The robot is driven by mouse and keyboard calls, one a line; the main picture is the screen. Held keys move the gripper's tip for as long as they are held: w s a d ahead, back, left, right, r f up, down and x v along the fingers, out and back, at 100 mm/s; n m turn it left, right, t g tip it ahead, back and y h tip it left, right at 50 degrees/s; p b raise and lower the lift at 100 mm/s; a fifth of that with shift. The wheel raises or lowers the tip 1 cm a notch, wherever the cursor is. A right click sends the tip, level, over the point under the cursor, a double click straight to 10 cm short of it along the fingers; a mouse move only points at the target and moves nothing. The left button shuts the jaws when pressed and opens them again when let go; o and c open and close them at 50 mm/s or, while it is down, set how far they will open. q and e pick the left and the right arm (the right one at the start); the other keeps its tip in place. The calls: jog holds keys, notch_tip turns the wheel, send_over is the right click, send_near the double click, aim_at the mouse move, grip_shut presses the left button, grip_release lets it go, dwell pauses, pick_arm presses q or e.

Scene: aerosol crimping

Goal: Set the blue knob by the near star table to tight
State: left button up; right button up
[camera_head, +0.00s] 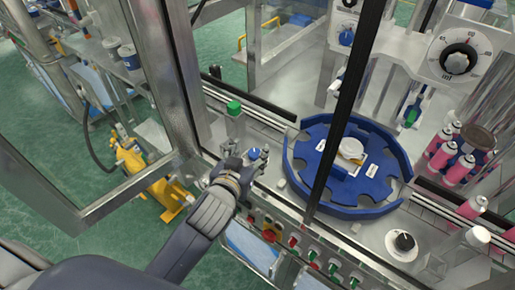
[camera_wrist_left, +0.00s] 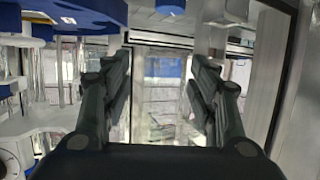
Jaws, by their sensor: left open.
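The blue star table (camera_head: 302,151) is a round notched disc on the machine deck in the head view. A small blue knob (camera_head: 254,153) sits at the deck's near left edge, left of the star table. My left gripper (camera_head: 243,165) is right beside this knob at its near side; the head view does not show clearly whether it touches it. In the left wrist view the two fingers of my gripper (camera_wrist_left: 162,75) stand apart with nothing clearly held. The knob's setting is too small to read. My right gripper is not in view.
A dark frame post (camera_head: 343,115) crosses in front of the star table. An open glazed door (camera_head: 110,190) stands left of my arm. A green-topped post (camera_head: 234,108) is behind the knob. Pink cans (camera_head: 439,158) and a black dial (camera_head: 404,241) are at the right.

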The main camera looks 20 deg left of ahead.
pick_arm(q)
jog(key=w+d+r+m+t+h, duration=0.25)
jog(key=d+r+h, duration=0.2)
jog(key=r, duration=0.25)
jog(key=w+d+r+m+t+h, duration=0.25)
jog(key=w+d+r, duration=0.2)
jog(key=r, duration=0.35)
jog(key=s+d+r+m+g+h, duration=0.2)
jog(key=d+m+g+h, duration=0.2)
jog(key=d+m+h, duration=0.25)
jog(key=s+d+r+m+g+h, duration=0.2)
jog(key=s+d+m+g+h, duration=0.1)
jog(key=d+m+g+h, duration=0.4)
jog(key=n+g+y, duration=0.3)
jog(key=g+y, duration=0.5)
jog(key=y, duration=1.2)
send_over(255, 152)
notch_tip(255, 152, down, 16)
notch_tip(255, 152, down, 10)
jog(key=p, duration=0.4)
jog(key=shift+s+r, duration=0.1)
jog(key=shift+r, duration=0.1)
jog(key=shift+f, duration=0.55)
